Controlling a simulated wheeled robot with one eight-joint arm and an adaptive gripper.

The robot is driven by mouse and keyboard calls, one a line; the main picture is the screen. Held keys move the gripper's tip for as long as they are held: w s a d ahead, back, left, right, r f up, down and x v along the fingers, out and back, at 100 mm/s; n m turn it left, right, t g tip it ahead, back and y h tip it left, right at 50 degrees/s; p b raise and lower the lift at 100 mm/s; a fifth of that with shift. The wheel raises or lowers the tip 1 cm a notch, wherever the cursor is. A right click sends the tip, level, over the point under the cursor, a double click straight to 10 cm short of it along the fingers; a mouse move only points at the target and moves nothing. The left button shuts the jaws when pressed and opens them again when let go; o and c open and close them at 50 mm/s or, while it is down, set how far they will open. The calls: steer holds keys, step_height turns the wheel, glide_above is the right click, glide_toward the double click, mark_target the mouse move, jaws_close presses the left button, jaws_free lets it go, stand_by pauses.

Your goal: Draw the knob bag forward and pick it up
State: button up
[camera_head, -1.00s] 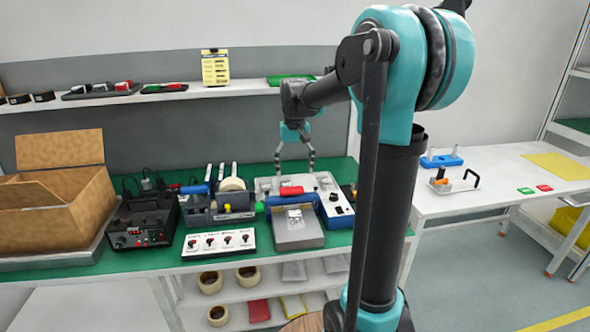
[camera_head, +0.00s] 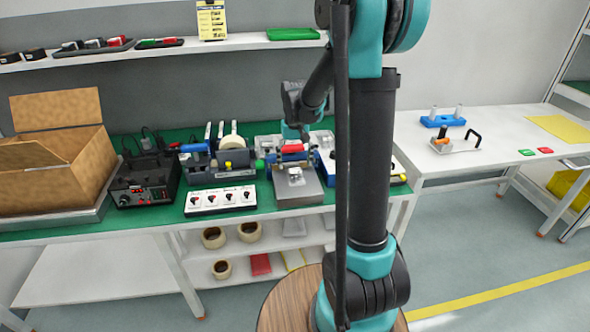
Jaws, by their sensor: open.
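A small clear bag with pale contents (camera_head: 295,175), which looks like the knob bag, lies on the grey metal plate (camera_head: 300,194) at the front of the bench. My gripper (camera_head: 293,163) points down just behind and above the bag, with its fingers spread to the left and right. The jaws are open and nothing shows between them in their grasp. Whether the fingertips touch the plate or the bag is too small to tell.
A white panel with several knobs (camera_head: 221,200) lies left of the plate. A blue-grey machine with rolls (camera_head: 222,163), a black control box (camera_head: 143,186) and a cardboard box (camera_head: 62,150) stand further left. My arm hides part of the bench right of the plate.

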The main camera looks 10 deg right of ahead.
mark_target(295, 170)
steer(key=shift+f, duration=1.7)
steer(key=c, duration=1.2)
steer(key=shift+c, duration=0.2)
steer(key=shift+s, duration=0.15)
